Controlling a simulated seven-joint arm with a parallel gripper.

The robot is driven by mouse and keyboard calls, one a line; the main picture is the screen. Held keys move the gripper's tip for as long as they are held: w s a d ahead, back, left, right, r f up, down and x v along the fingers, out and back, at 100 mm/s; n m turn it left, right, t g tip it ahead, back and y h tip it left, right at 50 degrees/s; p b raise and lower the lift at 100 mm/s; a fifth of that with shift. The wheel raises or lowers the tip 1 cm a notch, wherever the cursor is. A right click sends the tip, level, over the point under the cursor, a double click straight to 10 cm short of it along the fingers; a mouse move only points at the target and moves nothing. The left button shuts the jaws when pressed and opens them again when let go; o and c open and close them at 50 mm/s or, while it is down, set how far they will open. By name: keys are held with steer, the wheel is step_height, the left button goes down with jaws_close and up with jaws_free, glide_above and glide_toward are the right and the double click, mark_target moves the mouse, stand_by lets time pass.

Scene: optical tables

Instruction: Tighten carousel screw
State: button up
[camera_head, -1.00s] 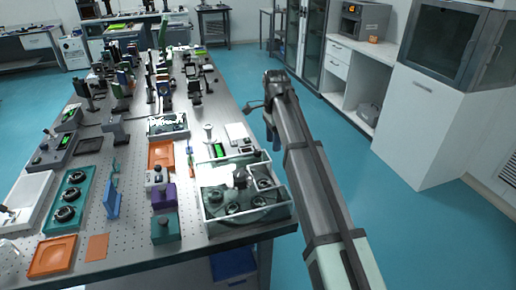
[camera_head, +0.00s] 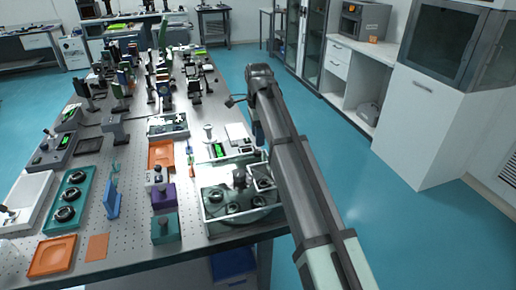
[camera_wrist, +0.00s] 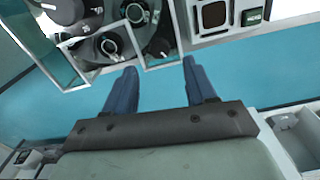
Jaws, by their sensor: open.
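The carousel (camera_head: 236,208) sits inside a clear-walled case with white edges (camera_head: 206,213) at the table's front right corner. It carries several dark round mounts, and a dark knob stands up near its middle. In the wrist view, part of the carousel (camera_wrist: 101,47) shows at upper left, with dark knobs and a white-marked round mount. I cannot tell which part is the screw. My gripper (camera_wrist: 158,66) is open and empty, its two blue-grey fingers apart and pointing toward the case edge. In the head view my arm hides part of the case's right side.
The optical table (camera_head: 125,228) holds a purple block (camera_head: 163,194), a green block (camera_head: 165,229), orange trays (camera_head: 52,256) and several instruments. A device with a green display (camera_head: 219,151) stands behind the case. Open floor (camera_head: 400,235) lies to the right.

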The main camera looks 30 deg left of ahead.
mark_target(258, 151)
steer(key=shift+f, duration=3)
jaws_close()
